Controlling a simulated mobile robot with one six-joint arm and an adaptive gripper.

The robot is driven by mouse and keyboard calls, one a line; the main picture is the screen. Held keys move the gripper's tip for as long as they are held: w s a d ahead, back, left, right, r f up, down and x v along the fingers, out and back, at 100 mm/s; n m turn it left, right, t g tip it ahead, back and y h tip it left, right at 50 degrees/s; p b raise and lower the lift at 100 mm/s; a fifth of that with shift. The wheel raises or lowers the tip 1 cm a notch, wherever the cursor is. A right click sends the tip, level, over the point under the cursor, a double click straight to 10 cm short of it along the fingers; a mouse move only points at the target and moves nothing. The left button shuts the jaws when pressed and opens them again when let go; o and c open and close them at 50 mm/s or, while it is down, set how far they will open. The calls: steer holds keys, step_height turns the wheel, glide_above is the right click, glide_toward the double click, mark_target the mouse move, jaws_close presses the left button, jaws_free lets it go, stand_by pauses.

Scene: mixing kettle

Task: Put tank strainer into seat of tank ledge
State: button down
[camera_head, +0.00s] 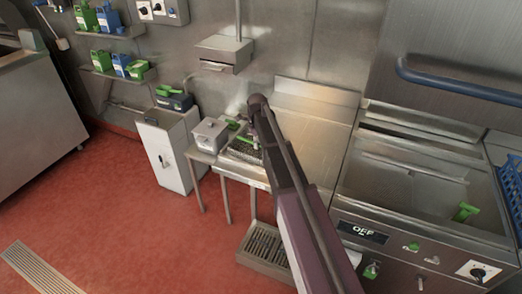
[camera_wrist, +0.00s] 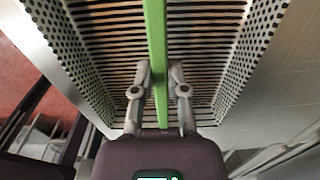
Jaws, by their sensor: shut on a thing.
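The tank strainer is a perforated metal basket with a slatted floor and a green bar handle. It fills the wrist view (camera_wrist: 92,65) and shows at the steel table in the head view (camera_head: 243,151), partly behind my arm. My gripper (camera_wrist: 160,68) has its two fingers on either side of the green bar, shut on it. My arm mostly hides the gripper in the head view. I cannot tell whether the basket rests on the table or hangs just above it. The open steel tank (camera_head: 410,179) is at the right; I cannot make out the ledge seat clearly.
A grey lidded box (camera_head: 209,135) stands left of the strainer on the steel table (camera_head: 305,130). A green item (camera_head: 466,212) is inside the tank at right. A blue rail (camera_head: 455,85) runs above the tank. A slatted metal step (camera_head: 263,250) sits on the red floor.

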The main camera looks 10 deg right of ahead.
steer(key=shift+r, duration=0.1)
step_height(320, 180, up, 5)
steer(key=p, duration=0.5)
steer(key=shift+a, duration=0.1)
stand_by(0.7)
